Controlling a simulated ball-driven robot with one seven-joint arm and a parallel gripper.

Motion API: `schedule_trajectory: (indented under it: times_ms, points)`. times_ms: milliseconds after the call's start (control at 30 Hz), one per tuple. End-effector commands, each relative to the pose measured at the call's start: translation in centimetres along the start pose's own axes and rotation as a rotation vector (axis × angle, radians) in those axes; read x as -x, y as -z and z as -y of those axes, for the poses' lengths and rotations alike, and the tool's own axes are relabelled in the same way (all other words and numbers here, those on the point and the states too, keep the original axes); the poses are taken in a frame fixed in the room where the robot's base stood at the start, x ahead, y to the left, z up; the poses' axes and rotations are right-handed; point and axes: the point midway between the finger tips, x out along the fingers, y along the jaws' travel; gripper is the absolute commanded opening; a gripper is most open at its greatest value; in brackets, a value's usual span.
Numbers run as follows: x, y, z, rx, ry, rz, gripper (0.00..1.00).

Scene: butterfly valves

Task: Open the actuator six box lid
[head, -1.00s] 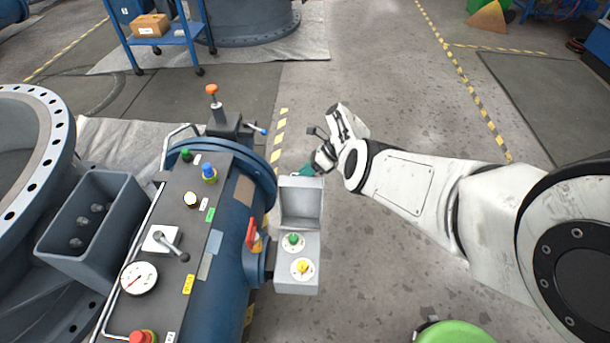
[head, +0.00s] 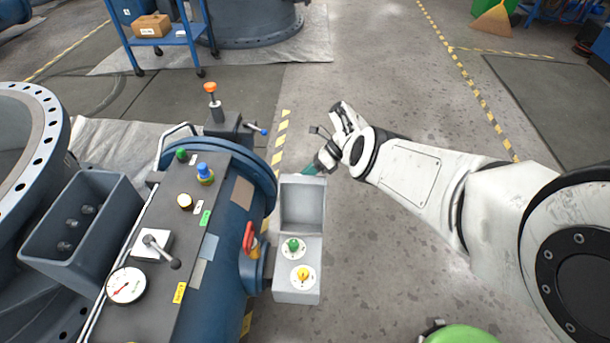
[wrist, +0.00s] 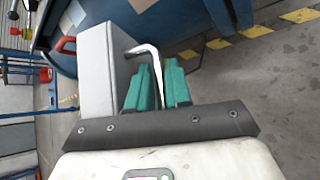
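The grey actuator box (head: 297,284) sits on the right side of the blue cylinder and carries a green and a yellow knob. Its hollow lid (head: 302,207) stands raised at the far end, with the inside facing me in the head view. My gripper (head: 313,169) is at the lid's far right edge. In the wrist view, the grey lid (wrist: 92,75) has a bent metal handle (wrist: 147,50). The teal fingers of my gripper (wrist: 160,72) stand close on either side of the handle's leg. Their exact contact with it is partly hidden.
The blue actuator cylinder (head: 221,265) has a dark panel with a gauge, lever and buttons. A red handle (head: 249,237) is close left of the box. A grey open bin (head: 82,225) is farther left.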

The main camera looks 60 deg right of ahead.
Motion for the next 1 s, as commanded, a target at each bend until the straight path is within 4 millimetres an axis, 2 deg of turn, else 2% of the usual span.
schedule_trajectory:
  times_ms: [33,167,467,567,900,1000]
  points:
    - [-0.1,0.1,0.0,-0.001,-0.002,-0.001,0.24]
    - [-0.1,0.0,0.0,0.000,-0.001,0.000,0.35]
    - [0.4,-0.1,0.0,0.001,0.002,0.001,0.35]
    - [1.4,-0.2,0.0,0.001,0.003,0.002,0.35]
    - [7.8,-0.1,0.1,0.000,0.004,0.002,0.35]
    - [9.2,0.0,0.1,0.001,0.002,0.001,0.35]
